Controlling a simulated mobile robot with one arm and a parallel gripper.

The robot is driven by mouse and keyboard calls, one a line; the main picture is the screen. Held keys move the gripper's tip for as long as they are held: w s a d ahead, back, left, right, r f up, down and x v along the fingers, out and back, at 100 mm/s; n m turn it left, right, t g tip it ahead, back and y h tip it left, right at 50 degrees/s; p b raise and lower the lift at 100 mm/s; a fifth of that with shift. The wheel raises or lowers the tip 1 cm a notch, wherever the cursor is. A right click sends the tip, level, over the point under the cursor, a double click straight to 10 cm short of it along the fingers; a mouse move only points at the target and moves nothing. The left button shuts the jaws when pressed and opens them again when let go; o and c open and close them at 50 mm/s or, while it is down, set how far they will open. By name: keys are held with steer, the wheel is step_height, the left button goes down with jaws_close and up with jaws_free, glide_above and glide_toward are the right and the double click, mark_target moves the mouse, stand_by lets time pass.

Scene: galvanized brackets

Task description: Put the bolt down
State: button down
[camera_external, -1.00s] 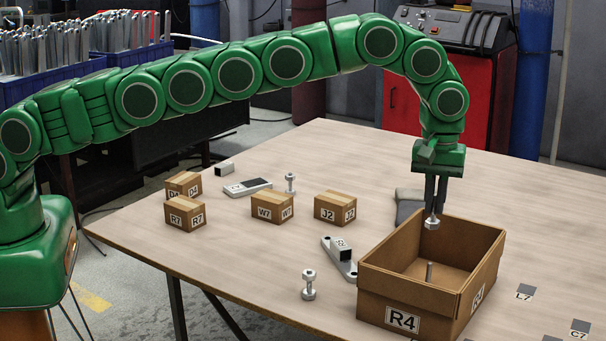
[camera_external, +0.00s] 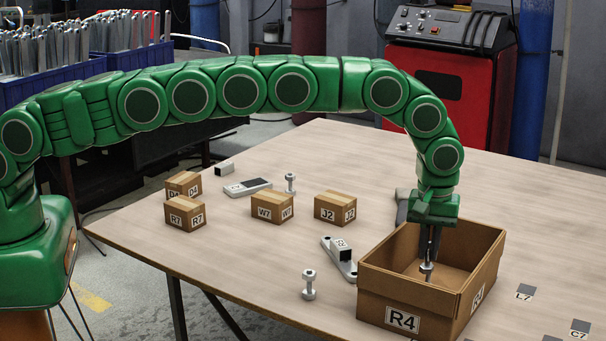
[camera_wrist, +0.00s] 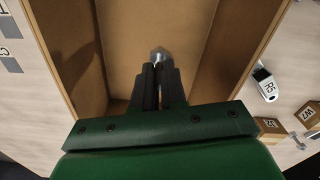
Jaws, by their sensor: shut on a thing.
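My gripper (camera_external: 431,250) points down inside the open cardboard box R4 (camera_external: 402,320). It is shut on a light metal bolt (camera_external: 427,267), whose lower end sticks out below the fingers. In the wrist view the bolt (camera_wrist: 159,54) shows as a bright end just past the fingertips (camera_wrist: 158,75), above the brown box floor (camera_wrist: 145,25). A thin upright piece shows right under the bolt in the outside view; whether it is part of the bolt or separate, and whether they touch, I cannot tell.
A bracket with a dark-topped block (camera_external: 341,257) lies left of the box. Closed boxes W7 (camera_external: 272,208), J2 (camera_external: 334,208) and R7 (camera_external: 185,213) stand farther left. The box walls surround my gripper.

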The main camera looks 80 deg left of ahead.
mark_target(428, 265)
steer(key=shift+f, duration=3.4)
steer(key=shift+f, duration=0.15)
steer(key=c, duration=1.2)
jaws_free()
